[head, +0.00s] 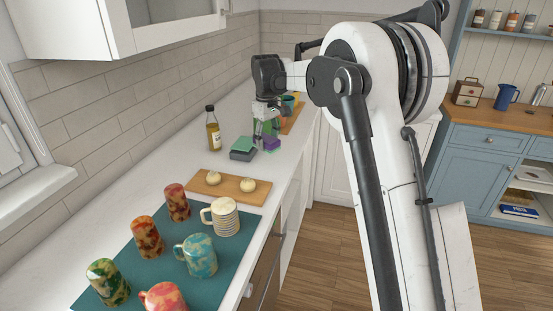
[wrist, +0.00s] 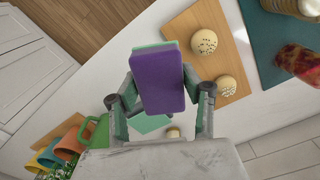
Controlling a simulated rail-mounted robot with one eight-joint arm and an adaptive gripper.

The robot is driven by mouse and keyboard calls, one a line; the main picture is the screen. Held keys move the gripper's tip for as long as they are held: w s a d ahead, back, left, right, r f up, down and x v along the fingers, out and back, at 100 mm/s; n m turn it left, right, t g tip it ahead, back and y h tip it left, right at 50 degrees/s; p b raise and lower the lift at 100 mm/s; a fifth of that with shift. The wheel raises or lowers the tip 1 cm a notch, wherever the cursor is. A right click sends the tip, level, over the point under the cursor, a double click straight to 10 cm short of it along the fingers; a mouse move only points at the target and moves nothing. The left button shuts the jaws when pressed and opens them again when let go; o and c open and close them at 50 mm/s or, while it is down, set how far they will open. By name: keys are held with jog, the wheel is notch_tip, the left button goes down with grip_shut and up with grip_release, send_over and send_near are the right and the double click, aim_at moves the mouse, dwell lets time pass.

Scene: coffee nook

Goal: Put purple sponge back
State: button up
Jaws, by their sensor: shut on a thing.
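The purple sponge (wrist: 158,80) is between the two fingers of my gripper (wrist: 160,98) in the wrist view, with a pale green layer along its far edge. My gripper (head: 266,118) is shut on it and is over the counter in the head view. The purple of the sponge (head: 272,145) shows low at the fingers there. A dark grey holder (head: 242,156) with a green sponge (head: 243,145) stands just left of my gripper. Part of a light green surface (wrist: 150,124) shows below the purple sponge in the wrist view. Whether the sponge touches the counter cannot be told.
An oil bottle (head: 213,134) stands left of the holder. A wooden board (head: 230,193) with two buns and a teal mat (head: 215,262) with several mugs lie nearer. Colourful cups (wrist: 52,152) stand on another board behind my gripper. The counter edge is close on the right.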

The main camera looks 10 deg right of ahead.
jog(key=w+a+f+n, duration=0.3)
jog(key=w+a+n, duration=0.2)
jog(key=w, duration=0.5)
jog(key=p, duration=0.2)
send_over(276, 159)
notch_tip(276, 159, down, 7)
jog(key=shift+r, duration=0.1)
jog(key=shift+f+p, duration=0.45)
jog(key=shift+f, duration=1.65)
jog(key=shift+f, duration=0.1)
jog(key=o, duration=1.1)
